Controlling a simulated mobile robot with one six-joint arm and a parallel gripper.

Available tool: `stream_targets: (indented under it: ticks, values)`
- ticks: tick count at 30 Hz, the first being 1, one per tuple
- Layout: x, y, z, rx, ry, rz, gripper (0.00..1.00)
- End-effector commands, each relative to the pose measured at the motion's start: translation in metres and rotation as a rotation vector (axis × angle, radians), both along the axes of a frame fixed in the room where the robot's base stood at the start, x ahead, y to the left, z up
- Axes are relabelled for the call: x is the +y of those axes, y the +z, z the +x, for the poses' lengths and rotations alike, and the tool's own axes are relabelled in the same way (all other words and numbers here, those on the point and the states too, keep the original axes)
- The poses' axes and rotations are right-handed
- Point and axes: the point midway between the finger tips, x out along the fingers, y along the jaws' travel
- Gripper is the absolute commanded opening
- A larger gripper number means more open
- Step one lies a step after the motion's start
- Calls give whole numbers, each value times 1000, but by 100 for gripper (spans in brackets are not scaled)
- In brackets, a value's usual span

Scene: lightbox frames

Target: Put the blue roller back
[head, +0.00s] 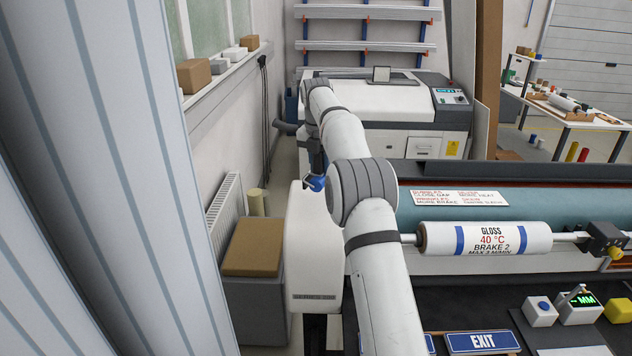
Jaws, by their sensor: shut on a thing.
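My gripper (314,172) hangs from the far end of my arm, left of the middle of the head view. It is small and dark here, and its jaws are shut on a small blue thing, the blue roller (317,184). The roller shows as a short blue piece at the fingertips, in front of the wall and close above the white end housing (312,245) of the near machine. My arm's large joint stands just to its right. I cannot tell whether the roller touches the housing.
A brown box (254,247) sits on a grey bin at left. A white machine (400,110) stands behind. Red and yellow cylinders (572,152) stand right.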

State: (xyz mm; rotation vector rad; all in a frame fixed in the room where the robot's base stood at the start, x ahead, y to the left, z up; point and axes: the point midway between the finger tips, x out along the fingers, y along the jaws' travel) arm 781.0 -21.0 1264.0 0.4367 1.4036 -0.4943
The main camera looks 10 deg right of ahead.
Motion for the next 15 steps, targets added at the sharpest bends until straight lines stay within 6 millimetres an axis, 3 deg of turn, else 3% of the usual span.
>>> stream_targets:
  ticks: [15]
  values:
    - [2,-50,0,-1,3,0,1]
